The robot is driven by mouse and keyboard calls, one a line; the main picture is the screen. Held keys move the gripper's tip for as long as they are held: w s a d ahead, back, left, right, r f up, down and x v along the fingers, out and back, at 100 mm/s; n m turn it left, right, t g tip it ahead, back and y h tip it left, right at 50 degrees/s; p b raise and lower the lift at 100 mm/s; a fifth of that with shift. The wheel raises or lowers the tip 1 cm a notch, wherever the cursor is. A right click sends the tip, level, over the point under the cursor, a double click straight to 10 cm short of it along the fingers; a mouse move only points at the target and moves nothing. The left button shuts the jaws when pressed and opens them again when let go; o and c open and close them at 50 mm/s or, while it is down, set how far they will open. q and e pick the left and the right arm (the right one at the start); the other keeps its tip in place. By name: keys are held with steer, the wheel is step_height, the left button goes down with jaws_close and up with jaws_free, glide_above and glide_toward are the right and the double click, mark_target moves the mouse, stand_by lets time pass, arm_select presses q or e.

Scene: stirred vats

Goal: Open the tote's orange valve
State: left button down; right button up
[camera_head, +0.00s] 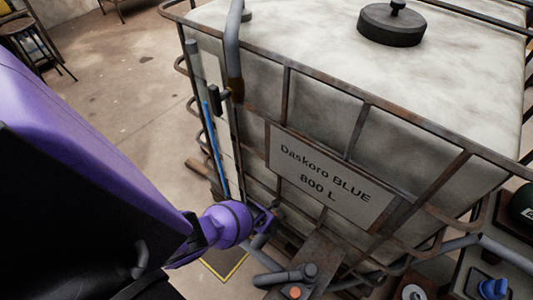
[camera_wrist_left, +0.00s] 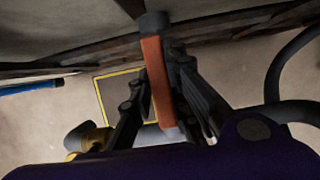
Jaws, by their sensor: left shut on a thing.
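The tote (camera_head: 450,65) is a large, stained white tank in a rusty metal cage, with a sign reading "Daskoro BLUE 800 L" (camera_head: 322,172). My left gripper (camera_head: 266,216) is low at the tote's near left corner; the valve is hidden there in the head view. In the left wrist view, the orange valve handle (camera_wrist_left: 157,80) is a flat bar running down from a dark round fitting (camera_wrist_left: 153,22). The dark fingers of my left gripper are on both sides of the bar, shut on it. My right gripper is not in view.
A sight tube with a blue column (camera_head: 213,150) stands along the tote's left edge. Grey pipes (camera_head: 285,276) and a blue knob (camera_head: 493,288) are at the lower right. A yellow-edged square (camera_head: 228,266) marks the floor. Open floor lies left of the tote.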

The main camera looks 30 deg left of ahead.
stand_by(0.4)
arm_select(q)
steer(key=c, duration=1.7)
jaws_free()
steer(key=shift+o, duration=0.2)
steer(key=v, duration=1.2)
steer(key=shift+w, duration=0.1)
